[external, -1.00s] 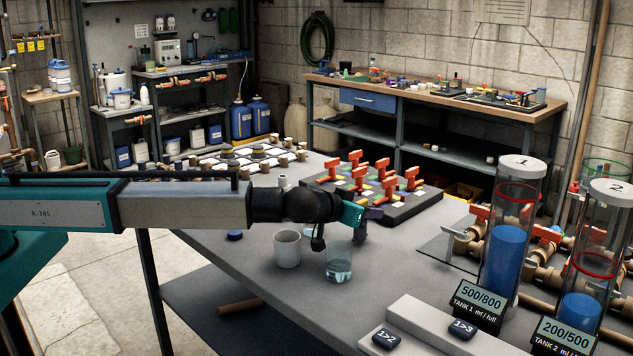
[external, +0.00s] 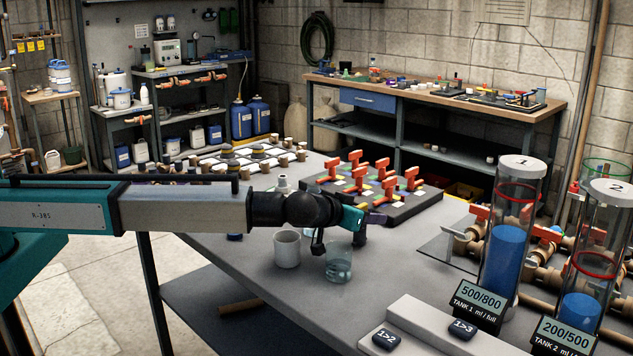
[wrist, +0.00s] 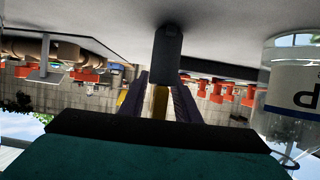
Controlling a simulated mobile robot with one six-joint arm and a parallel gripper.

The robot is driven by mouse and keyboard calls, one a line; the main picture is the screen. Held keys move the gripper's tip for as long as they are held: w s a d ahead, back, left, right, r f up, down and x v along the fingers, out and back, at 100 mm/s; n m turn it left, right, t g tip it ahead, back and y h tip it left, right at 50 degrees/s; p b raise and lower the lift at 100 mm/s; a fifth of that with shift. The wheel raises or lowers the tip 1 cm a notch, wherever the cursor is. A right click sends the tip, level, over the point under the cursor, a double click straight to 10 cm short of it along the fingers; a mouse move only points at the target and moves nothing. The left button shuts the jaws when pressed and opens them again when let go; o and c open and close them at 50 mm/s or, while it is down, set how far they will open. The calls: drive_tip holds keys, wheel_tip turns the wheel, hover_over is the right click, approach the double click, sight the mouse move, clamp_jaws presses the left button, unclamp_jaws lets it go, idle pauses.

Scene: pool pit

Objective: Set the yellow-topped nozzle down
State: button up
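My gripper (external: 374,219) is low over the grey bench, just behind the glass beaker (external: 339,266). In the wrist view its two dark purple fingers (wrist: 160,100) close around a yellow part. That part looks like the top of the yellow-topped nozzle (wrist: 160,103). A dark grey body (wrist: 167,55) extends from it toward the bench surface. In the external view a dark piece (external: 360,236) hangs below the fingers. The yellow top cannot be made out there, and I cannot tell whether the lower end touches the bench.
A white mug (external: 287,250) stands left of the beaker. A dark board with red valve handles (external: 395,213) lies behind the gripper. A clear container (wrist: 292,95) is close at the right in the wrist view. Tanks (external: 507,250) stand right; bare bench lies right of the beaker.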

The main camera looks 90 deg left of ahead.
drive_tip(key=shift+r, duration=0.15)
drive_tip(key=b+v, duration=0.1)
drive_tip(key=v, duration=1.1)
drive_tip(key=shift+b, duration=0.4)
